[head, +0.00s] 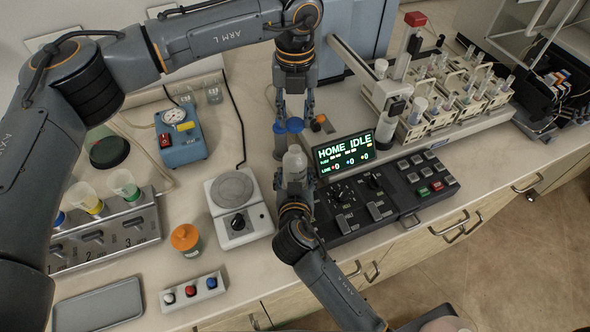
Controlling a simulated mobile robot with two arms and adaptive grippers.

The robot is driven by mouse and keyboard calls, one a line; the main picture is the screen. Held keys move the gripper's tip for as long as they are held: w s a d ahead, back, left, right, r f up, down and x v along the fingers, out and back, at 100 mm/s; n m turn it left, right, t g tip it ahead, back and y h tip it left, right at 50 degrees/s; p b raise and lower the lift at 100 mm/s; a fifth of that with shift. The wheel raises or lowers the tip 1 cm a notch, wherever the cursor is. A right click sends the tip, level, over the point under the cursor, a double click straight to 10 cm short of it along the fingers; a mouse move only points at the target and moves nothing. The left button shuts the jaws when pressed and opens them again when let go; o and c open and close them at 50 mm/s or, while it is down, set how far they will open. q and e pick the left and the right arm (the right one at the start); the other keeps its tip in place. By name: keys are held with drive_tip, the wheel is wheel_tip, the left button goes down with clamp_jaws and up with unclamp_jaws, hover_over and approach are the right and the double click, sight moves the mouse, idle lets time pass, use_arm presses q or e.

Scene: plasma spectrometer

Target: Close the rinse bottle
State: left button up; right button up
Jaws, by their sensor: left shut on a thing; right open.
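The clear rinse bottle (295,162) stands upright near the middle of the head view, with its pale top uncovered. My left gripper (295,118) points down from above and is shut on a blue cap (295,125). The cap appears just above the bottle's top, apart from it. My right gripper (294,178) comes up from below, open, with one finger on each side of the bottle's lower part. Whether its fingers touch the bottle is hard to tell. The bottle's base is hidden behind the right gripper.
A blue-capped bottle (279,142) stands close on the left. A scale (238,208) is further left, and the control console (345,208) with its lit display (344,152) is just right. An orange-lidded jar (186,239) stands at front left. Sample racks (410,131) are at back right.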

sight(295, 132)
clamp_jaws()
use_arm(q)
drive_tip(key=shift+f, duration=2.5)
drive_tip(key=shift+f, duration=0.1)
drive_tip(key=shift+f, duration=0.8)
drive_tip(key=shift+f, duration=0.55)
